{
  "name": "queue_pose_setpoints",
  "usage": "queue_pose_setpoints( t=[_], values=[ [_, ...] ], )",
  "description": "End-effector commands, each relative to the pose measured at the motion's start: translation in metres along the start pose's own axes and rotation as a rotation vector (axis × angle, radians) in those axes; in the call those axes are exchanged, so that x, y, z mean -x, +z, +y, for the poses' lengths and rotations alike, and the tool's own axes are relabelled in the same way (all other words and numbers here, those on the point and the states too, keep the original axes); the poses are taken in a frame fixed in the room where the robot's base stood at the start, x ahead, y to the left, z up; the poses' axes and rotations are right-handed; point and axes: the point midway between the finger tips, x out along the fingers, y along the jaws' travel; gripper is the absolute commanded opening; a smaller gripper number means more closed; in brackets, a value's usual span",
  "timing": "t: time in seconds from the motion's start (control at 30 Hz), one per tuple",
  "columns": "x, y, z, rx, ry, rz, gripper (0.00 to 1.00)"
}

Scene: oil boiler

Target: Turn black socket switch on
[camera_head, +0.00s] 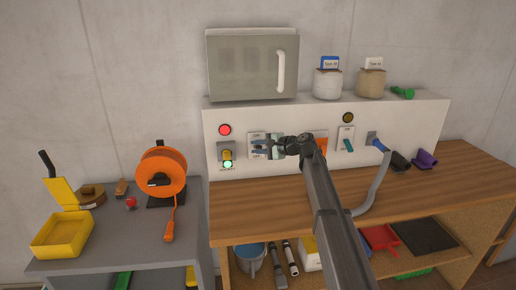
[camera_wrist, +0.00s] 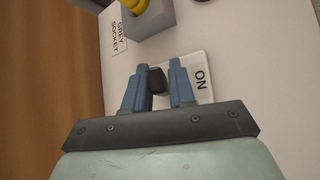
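The black switch (camera_wrist: 156,80) shows in the wrist view as a small dark lever on a white plate (camera_wrist: 202,62) marked ON at its right side. In the head view the plate (camera_head: 256,136) is on the white panel, and my gripper mostly covers the lever. My gripper (camera_head: 268,146) reaches the panel there. In the wrist view its blue fingers (camera_wrist: 162,68) stand apart on either side of the lever. A gap shows between the lever and the right finger. The left finger is very close to the lever, and I cannot tell whether it touches.
Left of the plate are a grey socket (camera_head: 226,146) with a yellow part, a red light (camera_head: 225,130) and a green light. An orange part (camera_head: 321,135) and a teal-lever switch (camera_head: 348,144) are to the right. The wooden bench (camera_head: 260,212) is clear below.

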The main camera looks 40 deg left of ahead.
Motion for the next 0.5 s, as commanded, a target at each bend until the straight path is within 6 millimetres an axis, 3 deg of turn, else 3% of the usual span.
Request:
queue_pose_setpoints(
  t=[0.27,0.5],
  values=[
    [0.002,0.001,0.000,0.001,0.000,0.000,0.24],
    [0.029,0.002,0.001,0.002,-0.001,0.000,0.24]
  ],
)
